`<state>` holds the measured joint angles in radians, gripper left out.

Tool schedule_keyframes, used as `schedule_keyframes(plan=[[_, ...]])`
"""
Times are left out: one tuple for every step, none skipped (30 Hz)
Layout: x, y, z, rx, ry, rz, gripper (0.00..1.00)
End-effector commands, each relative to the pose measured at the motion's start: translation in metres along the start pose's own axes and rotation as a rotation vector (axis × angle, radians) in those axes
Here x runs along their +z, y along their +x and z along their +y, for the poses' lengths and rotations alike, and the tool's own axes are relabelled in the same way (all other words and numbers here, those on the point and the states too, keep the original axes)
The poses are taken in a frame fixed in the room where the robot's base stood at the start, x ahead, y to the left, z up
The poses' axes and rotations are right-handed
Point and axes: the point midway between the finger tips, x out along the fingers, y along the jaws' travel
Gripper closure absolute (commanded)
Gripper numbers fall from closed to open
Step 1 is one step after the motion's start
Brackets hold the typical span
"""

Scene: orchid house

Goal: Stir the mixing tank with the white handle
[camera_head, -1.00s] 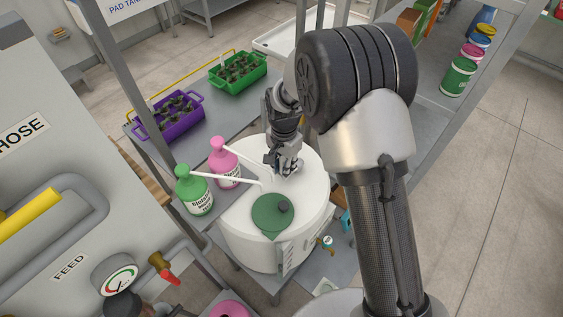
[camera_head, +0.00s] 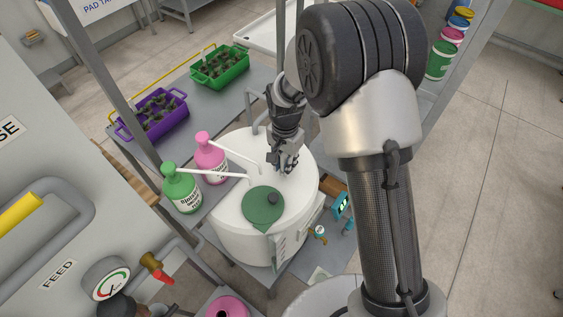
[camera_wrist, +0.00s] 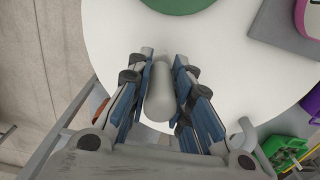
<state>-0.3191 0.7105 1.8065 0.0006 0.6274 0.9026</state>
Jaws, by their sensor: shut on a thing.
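My gripper (camera_head: 285,164) is over the tank's far part, pointing down. In the wrist view the blue-padded fingers of my gripper (camera_wrist: 158,85) are closed around the white handle (camera_wrist: 158,95), an upright rounded rod above the white tank top (camera_wrist: 235,65). In the head view the fingers hide the handle. The lid's edge also shows at the top of the wrist view.
A green bottle (camera_head: 183,192) and a pink bottle (camera_head: 210,160), both with long white spouts, stand left of the tank. A purple crate (camera_head: 152,116) and a green crate (camera_head: 219,68) of plants sit behind. Grey shelf posts stand close by.

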Motion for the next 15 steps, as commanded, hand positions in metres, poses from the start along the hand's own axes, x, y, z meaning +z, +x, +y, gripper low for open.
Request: schedule_keyframes(plan=[[-0.007,-0.001,0.004,-0.004,0.004,0.004,1.0],[-0.009,-0.001,0.007,-0.004,0.005,0.004,1.0],[-0.013,-0.001,0.01,-0.004,0.005,0.005,1.0],[-0.016,-0.001,0.013,-0.005,0.004,0.005,1.0],[-0.018,-0.001,0.015,-0.005,0.005,0.005,1.0],[-0.021,-0.001,0.017,-0.005,0.004,0.005,1.0],[-0.022,-0.001,0.018,-0.005,0.003,0.005,1.0],[-0.022,-0.001,0.019,-0.005,0.002,0.005,1.0],[-0.022,-0.001,0.019,-0.005,0.001,0.005,1.0],[-0.022,-0.001,0.019,-0.005,0.001,0.005,1.0],[-0.022,-0.001,0.019,-0.005,0.001,0.005,1.0],[-0.022,-0.001,0.019,-0.005,0.001,0.005,1.0],[-0.022,-0.001,0.019,-0.005,0.001,0.005,1.0],[-0.022,-0.001,0.019,-0.005,0.001,0.005,1.0],[-0.022,-0.001,0.019,-0.005,0.001,0.005,1.0]])
